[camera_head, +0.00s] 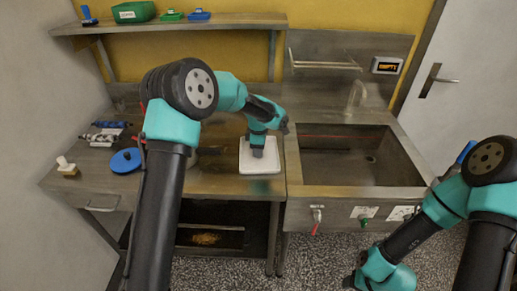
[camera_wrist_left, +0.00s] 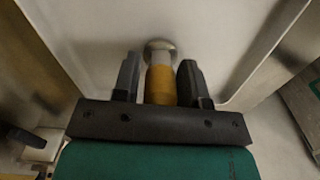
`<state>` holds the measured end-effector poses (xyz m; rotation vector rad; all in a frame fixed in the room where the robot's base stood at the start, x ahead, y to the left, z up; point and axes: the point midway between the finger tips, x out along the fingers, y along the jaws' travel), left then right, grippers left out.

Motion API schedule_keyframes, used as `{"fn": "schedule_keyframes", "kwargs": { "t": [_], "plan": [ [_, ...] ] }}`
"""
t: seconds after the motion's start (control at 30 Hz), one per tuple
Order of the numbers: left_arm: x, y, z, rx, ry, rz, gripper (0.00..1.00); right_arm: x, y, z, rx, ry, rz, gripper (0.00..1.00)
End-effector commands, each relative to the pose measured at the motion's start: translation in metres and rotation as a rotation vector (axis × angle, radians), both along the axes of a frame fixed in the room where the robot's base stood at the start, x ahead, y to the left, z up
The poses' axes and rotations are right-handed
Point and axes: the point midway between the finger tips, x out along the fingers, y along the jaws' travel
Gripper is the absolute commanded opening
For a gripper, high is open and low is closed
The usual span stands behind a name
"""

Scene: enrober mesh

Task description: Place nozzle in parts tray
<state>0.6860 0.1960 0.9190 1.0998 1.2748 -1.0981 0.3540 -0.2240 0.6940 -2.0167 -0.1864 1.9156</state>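The parts tray (camera_head: 246,168) is a white, shallow, rounded square on the steel worktop, left of the sink. My left gripper (camera_head: 257,153) points down into it. In the left wrist view, the nozzle (camera_wrist_left: 161,84) has a brass-coloured body and a round silvery end near the tray's pale floor (camera_wrist_left: 100,45). It is between the two dark fingers (camera_wrist_left: 158,75), which appear open, with slim gaps beside it. Whether its end touches the tray floor is hard to tell. In the head view the gripper hides the nozzle. My right gripper's fingers cannot be made out at the lower right.
A sink (camera_head: 350,170) with a tap (camera_head: 355,98) is right of the tray. A blue disc (camera_head: 126,160), blue-grey fittings (camera_head: 105,133) and a small white-topped part (camera_head: 66,165) lie at the worktop's left. A shelf (camera_head: 180,24) holds a green box (camera_head: 134,12).

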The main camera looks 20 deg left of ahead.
Motion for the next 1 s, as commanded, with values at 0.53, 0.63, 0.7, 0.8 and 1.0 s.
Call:
{"fn": "schedule_keyframes", "kwargs": {
  "t": [0.53, 0.63, 0.7, 0.8, 1.0],
  "plan": [
    [0.0, 0.0, 0.008, -0.001, -0.001, 0.0, 0.53, 0.0, 0.0, 0.0, 0.0, 0.0, 0.0, 0.55],
    [0.0, 0.0, 0.019, -0.001, -0.003, 0.0, 0.53, 0.0, 0.0, 0.0, 0.0, 0.0, 0.0, 0.55],
    [0.0, 0.0, 0.029, -0.001, -0.003, 0.0, 0.53, 0.0, 0.0, 0.0, 0.0, 0.0, 0.0, 0.55],
    [0.001, 0.0, 0.047, 0.0, -0.004, 0.001, 0.53, 0.0, 0.0, 0.0, 0.0, 0.0, 0.0, 0.55],
    [0.001, 0.0, 0.085, 0.0, -0.004, 0.0, 0.53, 0.0, 0.0, 0.0, 0.0, 0.0, 0.0, 0.55]
  ]
}}
